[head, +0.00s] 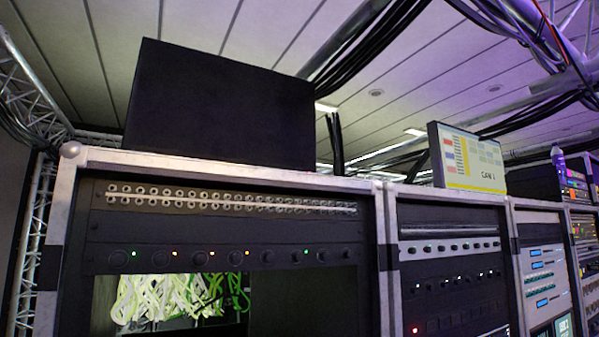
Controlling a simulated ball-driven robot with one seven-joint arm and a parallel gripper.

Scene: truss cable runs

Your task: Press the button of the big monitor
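My gripper is not in view. A screen with a light yellow and white picture (466,158), lettered at its lower edge, stands on top of the second rack. A large plain black box-like panel (215,100) stands on the left rack; I cannot tell whether it is a monitor's back. Low in the left rack, a wide dark panel (310,305) adjoins a bright area with pale green cables (165,297); I cannot tell whether this is a screen or an opening. Above it runs a row of round dark buttons or knobs (195,258) with small green and orange lights. Which button belongs to a monitor is unclear.
The left rack's metal frame (215,168) fills the lower left. A second rack (450,260) and more racks with lit panels (545,275) continue to the right. Trusses (30,90) and black cable bundles (375,45) hang overhead, above the racks.

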